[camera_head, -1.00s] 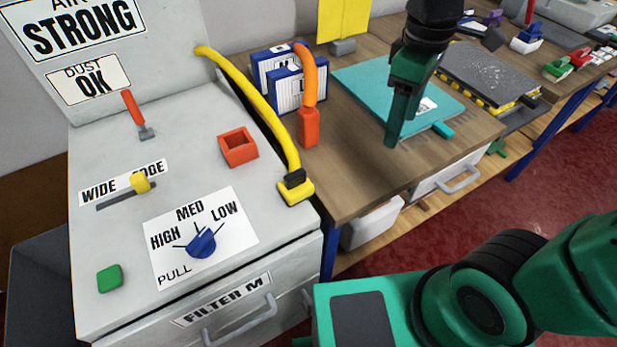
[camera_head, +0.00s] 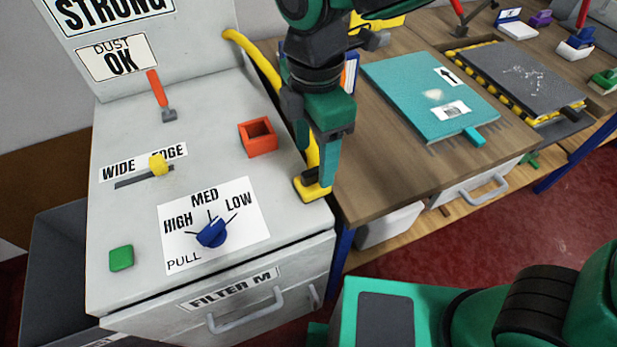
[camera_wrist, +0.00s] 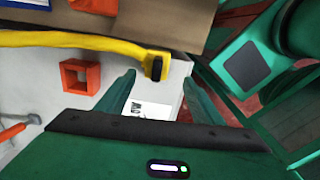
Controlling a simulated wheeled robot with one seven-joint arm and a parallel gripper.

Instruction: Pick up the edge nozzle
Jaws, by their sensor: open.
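A yellow hose (camera_head: 262,62) runs over the grey cabinet to a black collar and a yellow nozzle (camera_head: 308,190) at the cabinet's right corner. In the wrist view the yellow nozzle (camera_wrist: 148,67) lies just beyond the fingertips, near their middle. An orange nozzle (camera_wrist: 95,5) shows at the top of the wrist view; my arm mostly hides it in the head view. No label shows which one is the edge nozzle. My gripper (camera_head: 315,165) is open, pointing down, with its fingers partly covering the yellow nozzle. The wrist view shows the gripper (camera_wrist: 159,82) empty.
An orange-red square socket (camera_head: 258,137) stands on the cabinet left of my gripper. The WIDE/EDGE slider (camera_head: 158,164) has its yellow knob towards EDGE. A blue dial (camera_head: 212,234) and red-handled lever (camera_head: 157,90) stand nearby. A teal board (camera_head: 420,95) lies on the wooden bench (camera_head: 375,180).

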